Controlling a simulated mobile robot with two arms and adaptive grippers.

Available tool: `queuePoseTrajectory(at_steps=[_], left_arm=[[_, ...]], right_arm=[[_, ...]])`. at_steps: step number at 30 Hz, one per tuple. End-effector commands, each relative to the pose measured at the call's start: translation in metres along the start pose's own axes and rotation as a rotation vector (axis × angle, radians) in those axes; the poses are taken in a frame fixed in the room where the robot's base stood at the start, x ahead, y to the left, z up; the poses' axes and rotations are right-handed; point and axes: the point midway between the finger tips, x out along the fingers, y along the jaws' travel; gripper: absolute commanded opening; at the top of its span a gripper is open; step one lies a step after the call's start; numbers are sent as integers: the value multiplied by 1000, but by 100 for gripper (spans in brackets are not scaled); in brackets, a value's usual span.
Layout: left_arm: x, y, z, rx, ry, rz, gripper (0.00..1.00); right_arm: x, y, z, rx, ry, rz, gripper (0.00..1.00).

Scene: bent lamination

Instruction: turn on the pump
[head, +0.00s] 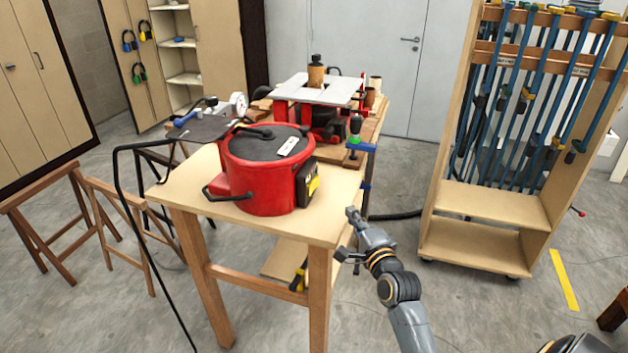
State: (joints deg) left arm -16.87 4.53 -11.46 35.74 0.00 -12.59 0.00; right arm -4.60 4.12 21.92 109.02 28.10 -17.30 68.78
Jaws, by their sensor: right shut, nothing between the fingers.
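A red round machine (262,178) with a black lid stands on the light wooden table (196,196). A black box (306,182) with a yellow label is on its right side. Behind it to the left, a dark device (212,122) with a white round gauge (239,104) is partly hidden. I cannot tell for sure which of these is the pump, and I make out no switch. My right gripper (351,228) is shut and empty, just right of the table's front right corner and apart from the red machine. My left gripper is out of view.
A red bench machine (322,90) with a grey top stands on a workbench behind. A wooden rack (482,237) with many blue clamps stands at the right. Wooden trestles (40,222) stand at the left. The floor right of the table is mostly clear.

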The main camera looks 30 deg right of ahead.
Motion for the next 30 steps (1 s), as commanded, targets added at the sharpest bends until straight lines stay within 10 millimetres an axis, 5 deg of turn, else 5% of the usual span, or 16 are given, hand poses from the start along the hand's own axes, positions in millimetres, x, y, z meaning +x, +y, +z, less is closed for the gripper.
queuePoseTrajectory(at_steps=[13, 27, 30], left_arm=[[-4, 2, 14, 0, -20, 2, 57], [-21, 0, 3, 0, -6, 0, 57], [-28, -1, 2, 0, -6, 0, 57]], right_arm=[[12, -1, 0, -2, 0, 1, 0], [102, -1, 0, -5, 0, 2, 0], [114, -2, 13, -1, -1, 3, 0]])
